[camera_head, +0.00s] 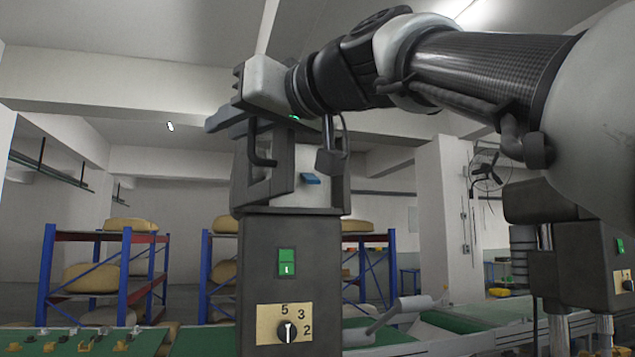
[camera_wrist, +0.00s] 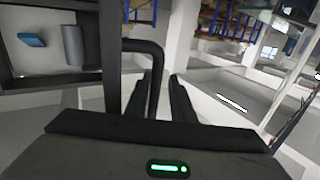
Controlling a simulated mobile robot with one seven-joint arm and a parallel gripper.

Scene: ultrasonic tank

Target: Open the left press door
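The left press (camera_head: 290,245) stands in the middle of the head view, with a grey body, a green switch and a numbered dial. Its upper housing has a dark door frame with a black bent handle (camera_head: 262,158) on the front left. My gripper (camera_wrist: 161,78) is at the handle from above. In the wrist view its two dark fingers stand apart on either side of the black handle bar (camera_wrist: 142,46), with a visible gap on the right.
A blue block (camera_head: 311,179) shows in the press housing. A second press (camera_head: 600,265) stands at right, partly behind my arm. A green conveyor (camera_head: 85,343) with small parts runs along the bottom. Blue-legged racks (camera_head: 125,240) and a wall fan (camera_head: 489,170) are behind.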

